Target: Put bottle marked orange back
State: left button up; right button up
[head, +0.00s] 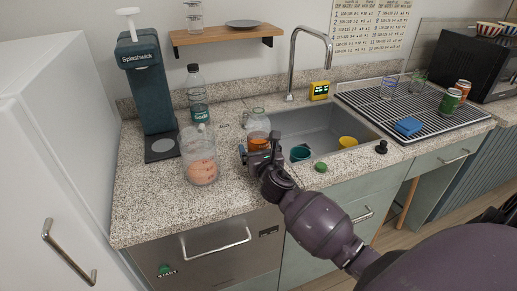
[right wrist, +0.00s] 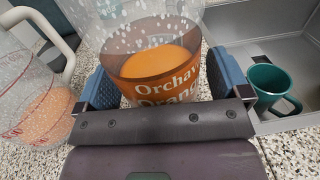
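The bottle marked orange (head: 258,140) stands at the front left edge of the sink. It is clear, with orange liquid low inside, and its orange label shows in the right wrist view (right wrist: 165,85). My right gripper (head: 258,154) has a blue pad on each side of it. My left gripper is in neither view.
A clear pitcher (head: 201,160) stands close to the left. The sink (head: 318,123) holds a teal mug (head: 299,153) and a yellow cup (head: 348,142). A wooden shelf (head: 225,35) hangs above; the front left counter is clear.

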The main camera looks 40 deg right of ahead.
jog(key=shift+r, duration=0.1)
jog(key=shift+s, duration=0.2)
jog(key=v, duration=1)
jog(key=shift+s+a+r+p, duration=0.1)
jog(key=shift+s+a+p, duration=0.05)
jog(key=shift+s+p, duration=0.25)
jog(key=shift+s+a, duration=0.15)
jog(key=shift+s, duration=0.25)
